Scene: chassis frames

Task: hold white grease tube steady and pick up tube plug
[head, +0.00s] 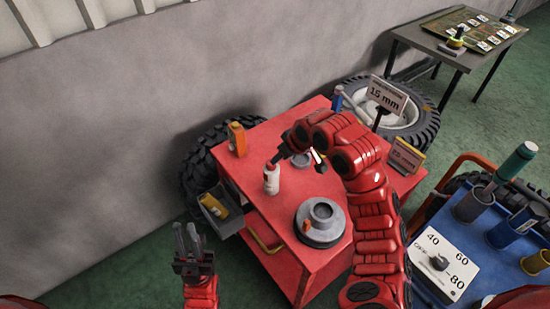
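A white grease tube (271,182) with a dark, reddish top stands upright on the red cart top, left of its middle. My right arm reaches over the cart from the lower right. Its dark gripper (280,153) is just above and beside the tube's top; the arm hides much of it, and I cannot tell whether it touches the tube or grips anything. My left gripper (186,238) is open and empty, fingers up, off the cart's front left side. I cannot make out the tube plug for certain.
The red cart (258,218) carries an orange box (236,138), a grey round hub part (320,222) and a "15 mm" sign (387,95). A side bin (220,212) hangs at its left. Tyres stand behind it. A blue cart (470,245) is at right, a table (440,40) at back right.

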